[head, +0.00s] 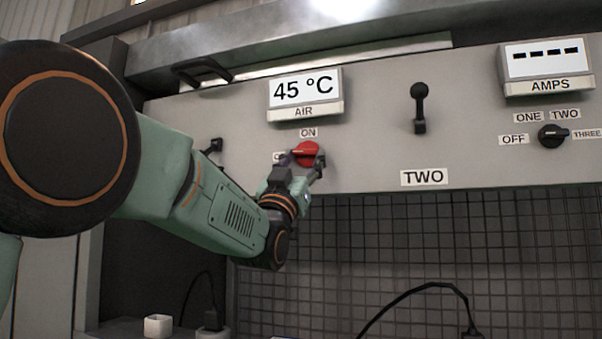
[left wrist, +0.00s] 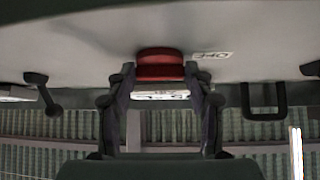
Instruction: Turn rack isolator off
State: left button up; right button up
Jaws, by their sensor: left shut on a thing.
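The red rotary knob (head: 307,151) is on the grey panel, below the ON label (head: 308,132) and the 45 °C AIR display (head: 304,89). My left gripper (head: 298,172) reaches up to it from the lower left and is shut on it. In the left wrist view the red knob (left wrist: 160,63) sits between the two fingertips (left wrist: 160,76). The OFF label (left wrist: 212,55) shows upside down beside it there; in the head view it is mostly hidden by the gripper. I cannot tell exactly which way the knob points. My right gripper is not in view.
A black toggle lever (head: 420,105) stands above the TWO label (head: 424,177). A smaller lever (head: 213,146) is left of my gripper. A black selector (head: 552,136) is under the AMPS display (head: 547,62). Wire mesh (head: 400,240) and a black cable (head: 420,288) are below.

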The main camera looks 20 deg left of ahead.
pick_arm(q)
jog(key=shift+d+n+y, duration=0.15)
jog(key=shift+n+y, duration=0.75)
jog(key=shift+n, duration=0.2)
jog(key=shift+n+y, duration=0.3)
jog(key=shift+y, duration=0.2)
jog(key=o, duration=1.2)
jog(key=shift+s+r, duration=0.15)
jog(key=shift+s, duration=0.1)
jog(key=shift+c, duration=0.2)
jog(key=shift+w, duration=0.1)
jog(key=v, duration=1.2)
jog(key=shift+w, duration=0.15)
